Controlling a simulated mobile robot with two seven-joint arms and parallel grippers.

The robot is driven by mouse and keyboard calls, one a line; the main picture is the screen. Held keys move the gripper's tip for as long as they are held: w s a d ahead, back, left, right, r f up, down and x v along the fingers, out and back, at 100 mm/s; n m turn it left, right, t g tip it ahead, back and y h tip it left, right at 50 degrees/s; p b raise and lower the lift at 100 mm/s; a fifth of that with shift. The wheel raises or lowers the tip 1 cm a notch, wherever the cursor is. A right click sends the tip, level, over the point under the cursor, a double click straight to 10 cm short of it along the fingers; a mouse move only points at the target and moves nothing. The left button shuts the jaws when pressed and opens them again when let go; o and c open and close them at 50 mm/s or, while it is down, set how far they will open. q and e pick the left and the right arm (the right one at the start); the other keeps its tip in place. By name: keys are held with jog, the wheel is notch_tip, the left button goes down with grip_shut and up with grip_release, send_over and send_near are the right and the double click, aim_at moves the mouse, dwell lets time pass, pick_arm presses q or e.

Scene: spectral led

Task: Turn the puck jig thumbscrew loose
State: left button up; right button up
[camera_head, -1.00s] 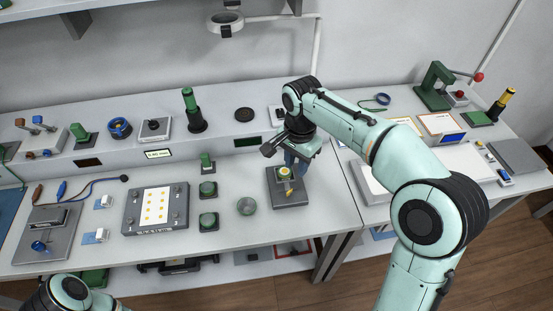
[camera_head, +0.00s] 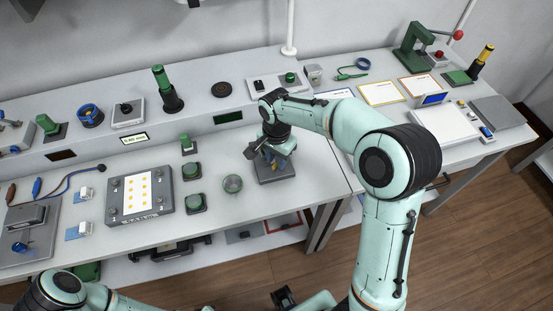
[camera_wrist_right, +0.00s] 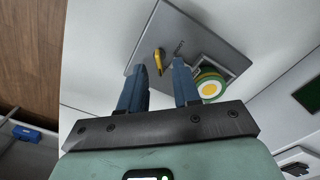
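The puck jig (camera_head: 268,178) is a dark grey plate near the front right of the left bench. My right gripper (camera_head: 274,160) is over it and hides much of it. In the right wrist view the jig plate (camera_wrist_right: 200,28) carries a round puck (camera_wrist_right: 209,89) with a yellow centre, white ring and green edge. A small yellow thumbscrew (camera_wrist_right: 158,60) shows between the tips of my right gripper (camera_wrist_right: 160,72). The blue fingers are apart, one on each side; I see no clear contact. My left arm is at the bottom left, its fingers out of view.
Left of the jig are a clear round dish (camera_head: 232,184), green-topped pucks (camera_head: 195,202) and a grey tray with yellow dots (camera_head: 139,191). A raised shelf (camera_head: 200,125) runs behind. The bench's front right corner is clear. A second bench (camera_head: 445,125) stands to the right.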

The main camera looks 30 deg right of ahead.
jog(key=shift+f, duration=0.4)
grip_shut()
